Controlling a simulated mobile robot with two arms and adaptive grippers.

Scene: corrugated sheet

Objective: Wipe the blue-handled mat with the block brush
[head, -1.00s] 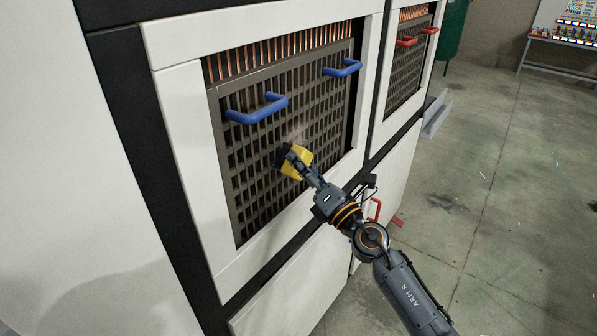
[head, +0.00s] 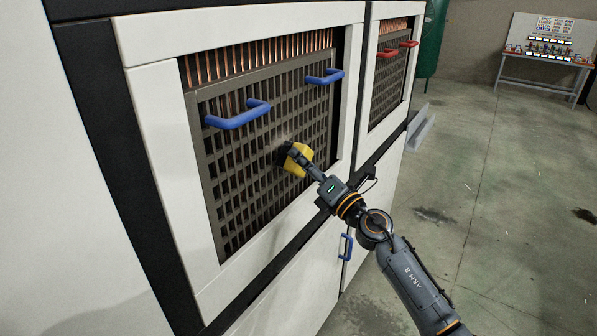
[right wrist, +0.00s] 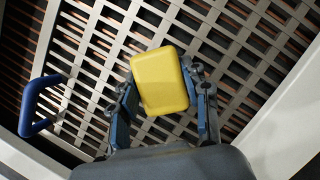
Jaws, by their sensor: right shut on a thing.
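The blue-handled mat is a dark grey grid (head: 240,165) in a white cabinet frame, with two blue handles (head: 240,114) near its top. It also fills much of the right wrist view (right wrist: 100,35). The block brush (head: 304,150) is a yellow block with a dark bristle side turned to the grid. It looks to be against the grid, but the contact itself is hidden. My right gripper (head: 299,158) is shut on the brush, which sits between its fingers in the right wrist view (right wrist: 160,80). My left gripper is not in view.
Copper-coloured fins (head: 260,60) show above the grid. A second grid (head: 388,80) with red handles (head: 388,52) stands to the right. A blue handle (head: 346,247) juts from the lower cabinet near my right arm. The floor (head: 500,200) at right is mostly clear.

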